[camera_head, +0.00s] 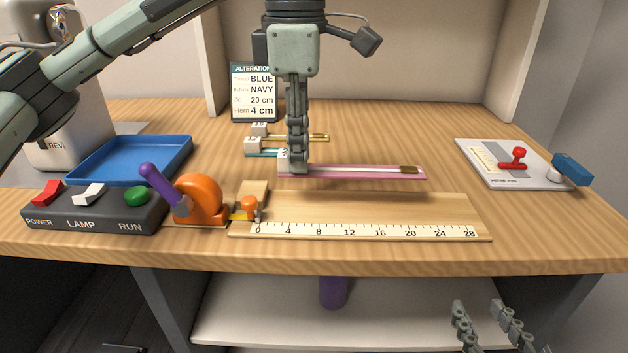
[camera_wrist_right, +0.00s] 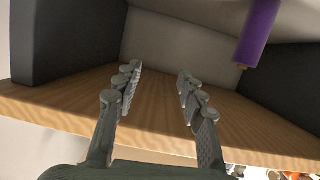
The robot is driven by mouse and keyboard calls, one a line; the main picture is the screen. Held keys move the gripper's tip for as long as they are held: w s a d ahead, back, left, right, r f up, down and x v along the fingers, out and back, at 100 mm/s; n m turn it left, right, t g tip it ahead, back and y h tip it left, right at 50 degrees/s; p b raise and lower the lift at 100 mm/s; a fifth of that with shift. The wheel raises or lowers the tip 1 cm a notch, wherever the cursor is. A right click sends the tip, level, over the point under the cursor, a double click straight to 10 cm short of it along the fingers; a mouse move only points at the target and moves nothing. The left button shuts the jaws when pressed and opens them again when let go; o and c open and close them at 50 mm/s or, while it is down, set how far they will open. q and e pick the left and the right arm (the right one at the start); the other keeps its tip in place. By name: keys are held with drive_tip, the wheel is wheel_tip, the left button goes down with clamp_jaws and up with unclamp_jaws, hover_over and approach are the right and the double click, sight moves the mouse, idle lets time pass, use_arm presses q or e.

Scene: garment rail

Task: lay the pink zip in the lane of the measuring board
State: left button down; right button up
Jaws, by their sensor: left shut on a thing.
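The pink zip (camera_head: 350,172) is held level behind the measuring board, its left end with a white tag in my left gripper (camera_head: 297,168). My left gripper is shut on it, and the zip seems slightly above the table. The measuring board (camera_head: 360,208) lies at the table's front, with a wooden lane and a ruler strip marked 0 to 28. An orange stop stands at its left end. My right gripper (camera_head: 492,325) is low at the front right, below the table edge; in the right wrist view its fingers (camera_wrist_right: 157,90) are apart and empty.
Two other zips (camera_head: 310,138), yellow and teal, lie behind. A white board with a red handle (camera_head: 514,160) is right. An order card (camera_head: 254,92) stands behind.

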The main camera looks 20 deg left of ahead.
sight(312, 168)
use_arm(q)
drive_tip(key=shift+w+d+f, duration=0.45)
drive_tip(key=shift+d, duration=0.25)
drive_tip(key=shift+f, duration=0.2)
wheel_tip(312, 168, down, 4)
drive_tip(key=shift+r, duration=0.1)
use_arm(e)
drive_tip(key=shift+w+a+r+t, duration=0.1)
drive_tip(key=shift+a+r+t, duration=0.15)
drive_tip(key=shift+r, duration=0.2)
drive_tip(key=shift+w+a+r+t, duration=0.1)
drive_tip(key=shift+a+r+t, duration=0.1)
drive_tip(key=shift+r, duration=0.2)
drive_tip(key=shift+a+r+y, duration=0.15)
drive_tip(key=shift+r+y, duration=0.05)
drive_tip(key=shift+y, duration=0.1)
use_arm(q)
drive_tip(key=shift+b, duration=0.3)
drive_tip(key=c, duration=1.4)
unclamp_jaws()
use_arm(e)
drive_tip(key=shift+a+r+t, duration=0.25)
drive_tip(key=shift+r, duration=0.1)
